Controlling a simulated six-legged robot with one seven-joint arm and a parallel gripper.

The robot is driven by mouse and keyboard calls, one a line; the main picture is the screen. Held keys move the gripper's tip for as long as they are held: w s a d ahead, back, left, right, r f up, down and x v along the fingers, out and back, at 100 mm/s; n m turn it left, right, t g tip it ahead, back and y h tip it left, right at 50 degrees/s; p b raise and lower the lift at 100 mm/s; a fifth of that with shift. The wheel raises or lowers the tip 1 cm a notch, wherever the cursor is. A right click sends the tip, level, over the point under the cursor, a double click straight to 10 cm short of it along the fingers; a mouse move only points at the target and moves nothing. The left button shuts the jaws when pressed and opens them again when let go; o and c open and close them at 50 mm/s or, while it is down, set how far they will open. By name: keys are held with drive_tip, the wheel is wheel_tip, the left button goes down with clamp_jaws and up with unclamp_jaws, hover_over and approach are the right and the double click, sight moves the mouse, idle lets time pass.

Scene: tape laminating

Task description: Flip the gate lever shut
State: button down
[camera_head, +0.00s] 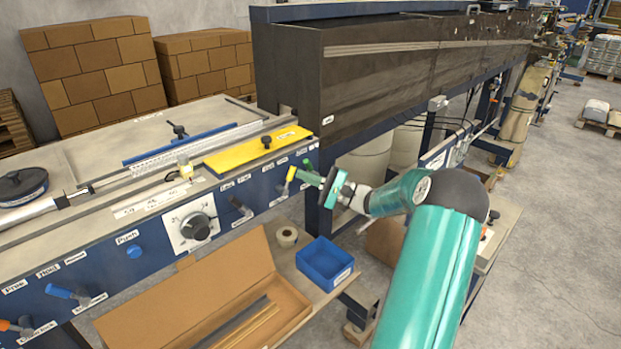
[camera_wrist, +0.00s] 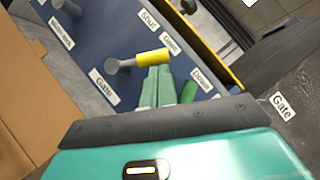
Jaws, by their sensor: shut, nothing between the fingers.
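The gate lever (camera_wrist: 152,57) is a grey arm with a yellow grip, beside a "Gate" label on the blue panel. A "Shut" label (camera_wrist: 149,20) stands beyond it. The yellow grip also shows at the right end of the panel in the head view (camera_head: 291,174). My gripper (camera_wrist: 158,72) has its green fingers together and empty. Their tips are right at the yellow grip; I cannot tell whether they touch it. The gripper also shows in the head view (camera_head: 303,175), reaching in from the right.
A green-gripped lever (camera_wrist: 188,92) is close beside my fingers. A yellow plate (camera_head: 258,148) lies on the machine top above. A blue bin (camera_head: 325,262), a tape roll (camera_head: 287,236) and an open cardboard box (camera_head: 205,285) are below the panel.

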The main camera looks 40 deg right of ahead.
sight(294, 172)
drive_tip(key=shift+a+r+n+g, duration=0.2)
drive_tip(key=shift+r+n+g, duration=0.2)
drive_tip(key=shift+n, duration=0.4)
drive_tip(key=a+r+n+g, duration=0.1)
drive_tip(key=n, duration=0.1)
drive_tip(key=a+n+g+h, duration=0.1)
drive_tip(key=n, duration=0.1)
drive_tip(key=a+r+n+g+h, duration=0.1)
drive_tip(key=a+n, duration=0.1)
drive_tip(key=shift+r+n+g, duration=0.3)
drive_tip(key=shift+n+g, duration=0.1)
drive_tip(key=shift+a+n+g+h, duration=0.4)
drive_tip(key=shift+a+n+h, duration=0.45)
drive_tip(key=shift+n, duration=0.25)
drive_tip(key=shift+a, duration=0.1)
drive_tip(key=shift+r, duration=0.1)
